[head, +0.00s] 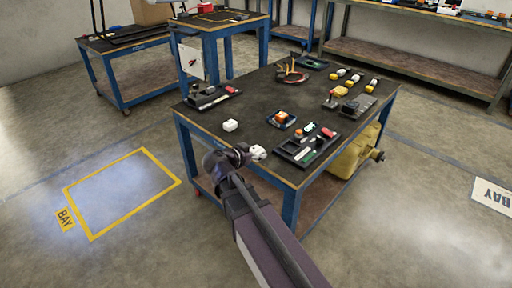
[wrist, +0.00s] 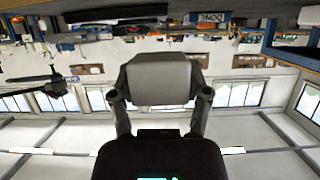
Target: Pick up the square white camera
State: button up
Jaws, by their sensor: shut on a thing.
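My gripper (wrist: 161,92) is shut on the square white camera (wrist: 162,79), a pale block with rounded corners that looks grey in the wrist view. One finger is on each side of it. In the head view my gripper (head: 248,153) is at the near left edge of the dark-topped table (head: 262,133), and the white camera (head: 258,152) shows at its tip. The camera appears to be held clear of the table top. Its far side is hidden in the wrist view.
A yellow-outlined floor bay (head: 122,192) is empty at left.

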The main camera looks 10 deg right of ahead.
jog(key=shift+s, duration=0.25)
jog(key=shift+r, duration=0.1)
dwell(0.5)
notch_tip(320, 180, up, 31)
jog(key=p, duration=3.1)
notch_tip(320, 180, down, 31)
jog(key=b, duration=3.1)
jog(key=w, duration=0.4)
jog(key=w+d+f+b, duration=0.1)
jog(key=w, duration=0.3)
jog(key=w+d, duration=0.1)
jog(key=w, duration=0.4)
jog(key=shift+w+d+f, duration=0.1)
jog(key=shift+d+f, duration=0.1)
jog(key=shift+d, duration=0.05)
